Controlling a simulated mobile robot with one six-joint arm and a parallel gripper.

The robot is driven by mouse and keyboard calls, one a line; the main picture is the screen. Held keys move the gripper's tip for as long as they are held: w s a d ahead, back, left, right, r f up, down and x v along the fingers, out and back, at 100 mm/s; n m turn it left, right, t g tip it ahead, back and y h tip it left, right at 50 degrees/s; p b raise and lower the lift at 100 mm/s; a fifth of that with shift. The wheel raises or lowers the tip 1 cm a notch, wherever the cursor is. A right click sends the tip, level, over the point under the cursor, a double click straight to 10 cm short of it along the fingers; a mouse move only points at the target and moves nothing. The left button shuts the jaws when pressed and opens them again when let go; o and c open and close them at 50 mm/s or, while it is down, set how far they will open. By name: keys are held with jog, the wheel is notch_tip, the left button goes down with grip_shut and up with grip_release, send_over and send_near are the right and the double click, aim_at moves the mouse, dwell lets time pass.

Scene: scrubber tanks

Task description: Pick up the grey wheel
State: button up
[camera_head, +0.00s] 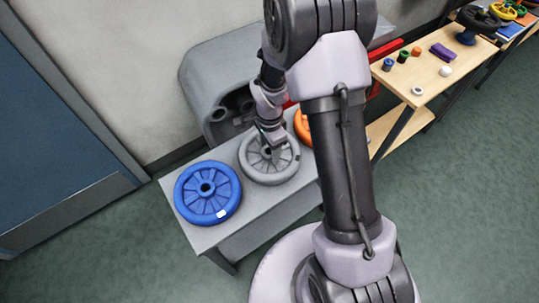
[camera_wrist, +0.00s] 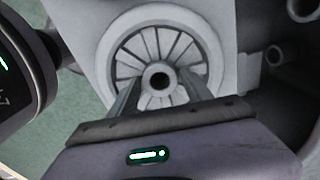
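The grey wheel (camera_head: 259,176) lies flat on a grey bench (camera_head: 237,226), between a blue wheel (camera_head: 208,193) and an orange wheel (camera_head: 303,127). My gripper (camera_head: 269,152) is over the wheel's middle, pointing down. In the wrist view the grey wheel (camera_wrist: 207,40) shows its spokes and round hub. There my gripper (camera_wrist: 160,82) has its two fingers apart, one on each side of the hub. I cannot tell whether the fingertips touch the hub. My arm hides part of the orange wheel.
A large grey tank housing (camera_head: 215,75) stands directly behind the bench. A wooden table (camera_head: 428,78) with small coloured parts is at the right. A blue panel (camera_head: 45,140) is at the left. The green floor is open in front.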

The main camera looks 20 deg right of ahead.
grip_shut()
